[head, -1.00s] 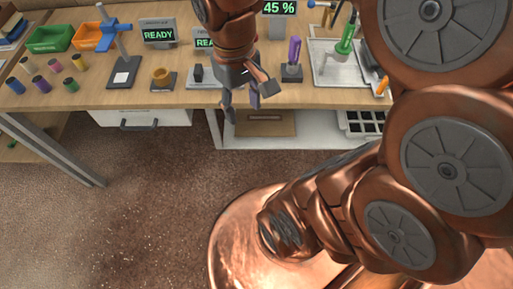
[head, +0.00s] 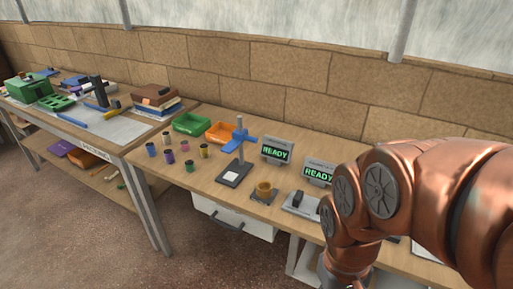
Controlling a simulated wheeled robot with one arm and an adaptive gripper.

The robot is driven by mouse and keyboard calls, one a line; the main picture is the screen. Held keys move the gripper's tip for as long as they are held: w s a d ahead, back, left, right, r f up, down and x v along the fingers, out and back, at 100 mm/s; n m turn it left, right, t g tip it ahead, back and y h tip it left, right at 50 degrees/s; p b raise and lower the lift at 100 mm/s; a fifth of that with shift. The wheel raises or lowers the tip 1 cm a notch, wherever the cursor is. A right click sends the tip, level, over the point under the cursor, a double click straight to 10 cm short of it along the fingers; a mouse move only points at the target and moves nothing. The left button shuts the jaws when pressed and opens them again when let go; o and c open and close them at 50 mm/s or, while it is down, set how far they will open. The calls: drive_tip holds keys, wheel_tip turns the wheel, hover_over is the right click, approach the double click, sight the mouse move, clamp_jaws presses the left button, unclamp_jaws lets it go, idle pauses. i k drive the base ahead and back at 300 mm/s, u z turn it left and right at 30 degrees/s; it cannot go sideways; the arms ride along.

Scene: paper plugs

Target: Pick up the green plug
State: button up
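The green plug (head: 190,166) is a small upright cylinder on the wooden workbench (head: 222,200), at the front of a loose group of coloured plugs. A purple plug (head: 169,156) stands just to its left, and an olive-yellow plug (head: 204,151) stands behind it to the right. A pink plug (head: 184,145), a blue plug (head: 151,149) and a yellow plug (head: 167,137) stand farther back or left. My arm shows at the right, over the bench, well away from the plugs. My gripper is out of view below the bottom edge.
A green tray (head: 192,124) and an orange tray (head: 221,132) lie behind the plugs. Two READY displays (head: 277,151) stand farther right. A second table (head: 75,133) adjoins at left.

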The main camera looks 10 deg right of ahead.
sight(189, 165)
drive_tip(key=k, duration=0.4)
drive_tip(key=u, duration=1.8)
drive_tip(key=i, duration=1.3)
drive_tip(key=z, duration=1.1)
